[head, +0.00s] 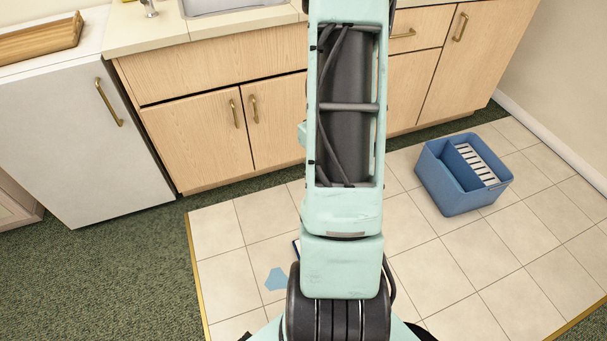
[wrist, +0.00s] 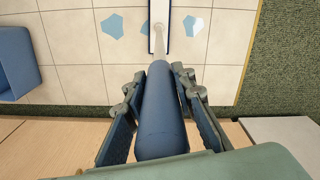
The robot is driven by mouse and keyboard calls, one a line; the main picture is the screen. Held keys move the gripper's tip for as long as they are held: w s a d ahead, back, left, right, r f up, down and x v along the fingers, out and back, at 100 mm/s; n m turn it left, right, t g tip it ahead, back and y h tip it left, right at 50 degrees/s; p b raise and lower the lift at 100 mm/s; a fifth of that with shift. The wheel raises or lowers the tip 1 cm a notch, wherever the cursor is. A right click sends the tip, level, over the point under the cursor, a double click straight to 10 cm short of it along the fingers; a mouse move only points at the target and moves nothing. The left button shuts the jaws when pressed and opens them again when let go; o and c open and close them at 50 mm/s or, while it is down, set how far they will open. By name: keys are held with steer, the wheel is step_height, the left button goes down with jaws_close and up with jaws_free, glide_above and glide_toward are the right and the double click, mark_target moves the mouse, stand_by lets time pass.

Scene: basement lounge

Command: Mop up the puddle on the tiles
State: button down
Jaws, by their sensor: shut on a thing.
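My gripper (wrist: 161,100) is shut on the thick blue handle of a mop (wrist: 160,115). The mop's thin pale pole runs down to a flat white head with dark blue edges (wrist: 160,40) at the tiles. A light blue puddle patch (wrist: 113,26) lies to one side of the head, and smaller patches (wrist: 193,25) lie at its other side. In the head view one puddle patch (head: 276,280) shows left of my arm, with a sliver of the mop head (head: 296,248) near it. My arm hides the gripper and most of the mop there.
A blue bucket with a white slatted wringer (head: 463,172) stands on the tiles at the right. Wooden cabinets (head: 200,135) and a white fridge (head: 75,150) line the back. Green carpet (head: 110,270) borders the tiles on the left. Bare tiles lie between my arm and the bucket.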

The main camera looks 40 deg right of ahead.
steer(key=s+d, duration=0.4)
steer(key=d, duration=0.8)
steer(key=s+d, duration=0.4)
steer(key=d, duration=0.7)
steer(key=s+d, duration=0.3)
steer(key=d, duration=0.9)
steer(key=shift+s+d+r+p, duration=0.1)
steer(key=shift+r+p, duration=0.45)
steer(key=shift+r, duration=0.7)
steer(key=shift+s+d+r+p, duration=0.1)
steer(key=shift+r+p, duration=0.45)
steer(key=shift+r, duration=0.65)
steer(key=shift+a, duration=0.1)
